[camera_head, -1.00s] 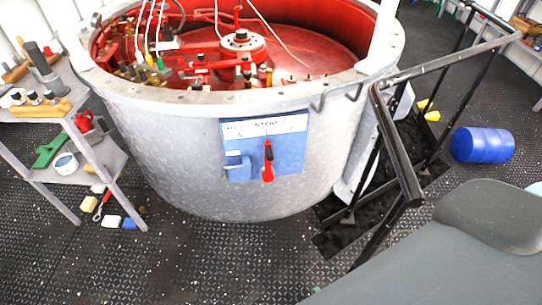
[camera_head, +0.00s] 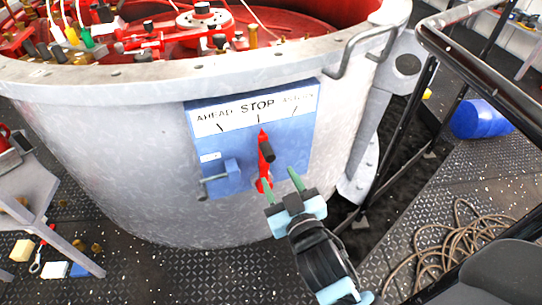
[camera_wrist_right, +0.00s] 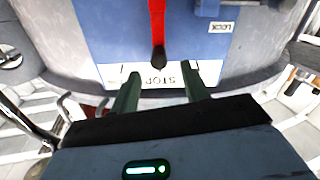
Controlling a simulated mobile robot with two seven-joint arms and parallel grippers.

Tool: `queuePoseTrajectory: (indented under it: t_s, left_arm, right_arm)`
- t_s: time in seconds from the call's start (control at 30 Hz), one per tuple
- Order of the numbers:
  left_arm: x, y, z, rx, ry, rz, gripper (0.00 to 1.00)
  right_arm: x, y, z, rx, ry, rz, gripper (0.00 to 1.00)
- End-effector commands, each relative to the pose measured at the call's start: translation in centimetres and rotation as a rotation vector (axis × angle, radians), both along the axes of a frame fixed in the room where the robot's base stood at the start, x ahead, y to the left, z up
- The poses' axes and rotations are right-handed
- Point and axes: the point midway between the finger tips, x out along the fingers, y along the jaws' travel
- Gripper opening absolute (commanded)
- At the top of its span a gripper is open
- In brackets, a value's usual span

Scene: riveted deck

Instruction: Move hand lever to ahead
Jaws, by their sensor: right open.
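The hand lever (camera_head: 264,160) is red with a black grip and sits on a blue panel (camera_head: 299,150) on the grey drum's side. It points up at STOP on the white label, with AHEAD to its left and another mark to its right. My right gripper (camera_head: 281,184) is open and empty, just in front of the lever's lower part. In the right wrist view the red lever (camera_wrist_right: 157,22) and its dark knob lie ahead of the spread green fingers (camera_wrist_right: 160,90), apart from them. My left gripper is not in view.
A blue latch (camera_head: 226,178) with a metal rod sits at the panel's lower left. A black railing (camera_head: 455,65) and coiled rope (camera_head: 450,245) are at the right. A grey shelf (camera_head: 30,190) stands at the left. A grey handle (camera_head: 345,60) juts from the drum rim.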

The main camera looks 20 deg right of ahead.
Motion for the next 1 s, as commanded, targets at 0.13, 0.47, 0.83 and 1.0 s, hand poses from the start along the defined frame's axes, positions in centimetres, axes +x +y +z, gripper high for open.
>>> queuePoseTrajectory:
  t_s: [0.13, 0.47, 0.83, 1.0]
  left_arm:
    - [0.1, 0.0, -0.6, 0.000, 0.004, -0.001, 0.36]
    - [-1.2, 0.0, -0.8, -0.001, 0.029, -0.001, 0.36]
    - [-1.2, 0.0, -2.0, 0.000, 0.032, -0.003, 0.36]
    - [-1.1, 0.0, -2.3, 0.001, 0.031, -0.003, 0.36]
  right_arm:
    - [0.6, 0.0, 0.3, -0.003, -0.020, -0.004, 0.46]
    - [2.0, 0.0, 0.3, -0.004, -0.021, -0.003, 0.46]
    - [6.9, -0.3, 0.2, -0.004, -0.019, -0.003, 0.46]
    - [8.1, -0.4, 0.3, -0.003, -0.019, -0.003, 0.46]
